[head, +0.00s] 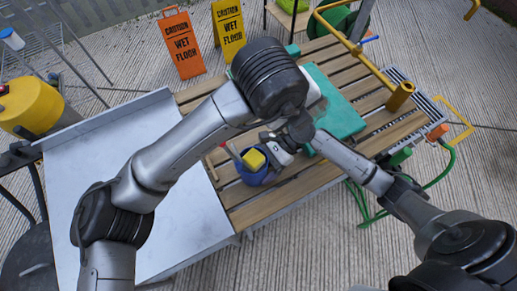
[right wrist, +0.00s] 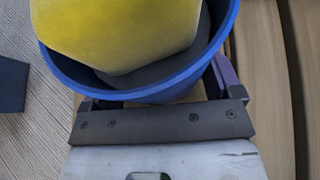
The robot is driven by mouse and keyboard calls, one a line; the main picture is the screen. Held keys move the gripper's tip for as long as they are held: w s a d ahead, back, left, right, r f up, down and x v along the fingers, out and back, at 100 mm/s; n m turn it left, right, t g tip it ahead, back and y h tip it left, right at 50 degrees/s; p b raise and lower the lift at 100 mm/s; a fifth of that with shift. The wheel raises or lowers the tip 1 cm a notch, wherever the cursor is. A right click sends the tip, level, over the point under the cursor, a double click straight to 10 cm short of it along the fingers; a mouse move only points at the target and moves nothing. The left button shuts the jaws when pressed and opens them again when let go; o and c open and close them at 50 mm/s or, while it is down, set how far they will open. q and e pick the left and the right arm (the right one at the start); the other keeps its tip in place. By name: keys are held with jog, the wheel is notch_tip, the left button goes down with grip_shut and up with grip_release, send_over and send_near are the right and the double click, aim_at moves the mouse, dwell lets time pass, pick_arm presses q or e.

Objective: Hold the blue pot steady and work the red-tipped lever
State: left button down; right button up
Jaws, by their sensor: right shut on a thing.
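The blue pot (head: 258,179) stands on the slatted wooden bench, with a yellow block (head: 253,159) in its mouth. In the right wrist view the pot's blue rim (right wrist: 165,88) and the yellow block (right wrist: 115,35) fill the top. My right gripper (head: 270,150) is shut on the pot at its near side; its jaws (right wrist: 163,92) are partly hidden under the rim. My left arm crosses above the bench; its dark joint covers the area beyond, and its gripper fingers are hidden. I cannot make out a red-tipped lever for certain.
A grey metal sheet (head: 100,165) lies left of the slatted bench (head: 300,190). A teal case (head: 335,108) lies behind the pot. A yellow pipe (head: 355,55) crosses the bench's far right. Orange (head: 182,45) and yellow (head: 229,25) wet-floor signs stand behind.

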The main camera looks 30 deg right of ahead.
jog(key=o, duration=0.5)
jog(key=v, duration=1.2)
